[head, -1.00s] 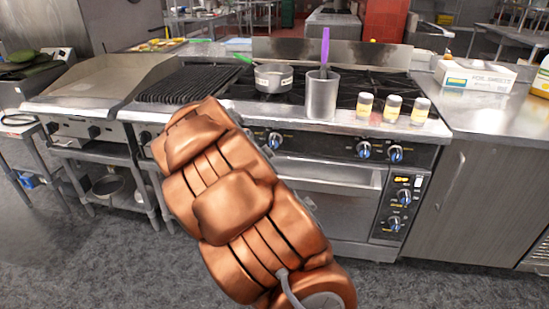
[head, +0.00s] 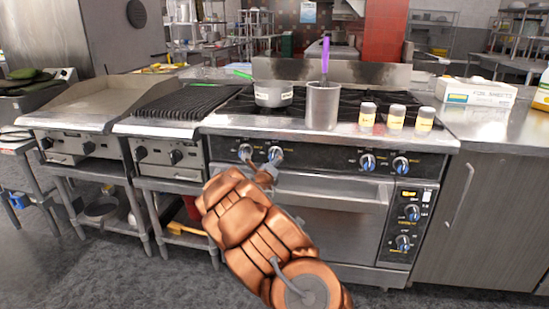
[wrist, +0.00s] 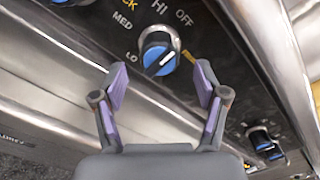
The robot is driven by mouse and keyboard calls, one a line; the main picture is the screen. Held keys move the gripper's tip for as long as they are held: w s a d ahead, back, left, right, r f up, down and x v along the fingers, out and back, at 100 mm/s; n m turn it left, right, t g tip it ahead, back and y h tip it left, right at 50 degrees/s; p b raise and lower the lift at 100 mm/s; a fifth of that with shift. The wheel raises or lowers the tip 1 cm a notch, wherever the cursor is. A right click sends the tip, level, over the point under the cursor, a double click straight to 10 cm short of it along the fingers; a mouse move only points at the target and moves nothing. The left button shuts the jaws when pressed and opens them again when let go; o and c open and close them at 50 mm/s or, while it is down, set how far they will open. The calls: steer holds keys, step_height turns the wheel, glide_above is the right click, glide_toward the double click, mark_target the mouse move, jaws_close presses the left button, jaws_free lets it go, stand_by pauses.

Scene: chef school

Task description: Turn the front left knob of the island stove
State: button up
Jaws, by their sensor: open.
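The island stove (head: 325,210) has a black front panel with two knobs at its left end. The leftmost knob (head: 246,152) is uncovered in the head view. The second knob (head: 275,154) is just beyond my gripper (head: 268,171), which is small and partly hidden by my arm there. In the wrist view a blue-and-black knob with a white pointer (wrist: 158,55) lies ahead, between the purple fingertips of my gripper (wrist: 158,74). The fingers are spread, with a gap on each side of the knob. LO, MED, HI and OFF are printed around it.
A second pair of knobs (head: 367,161) is farther right on the panel. The oven handle (head: 325,190) sticks out below. A pan (head: 272,95), a metal pot (head: 322,108) and several jars (head: 396,117) stand on top. The floor in front is open.

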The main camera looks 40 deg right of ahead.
mark_target(273, 158)
steer(key=shift+x, duration=2.55)
steer(key=shift+w, duration=0.1)
steer(key=shift+c, duration=0.3)
steer(key=c, duration=1.1)
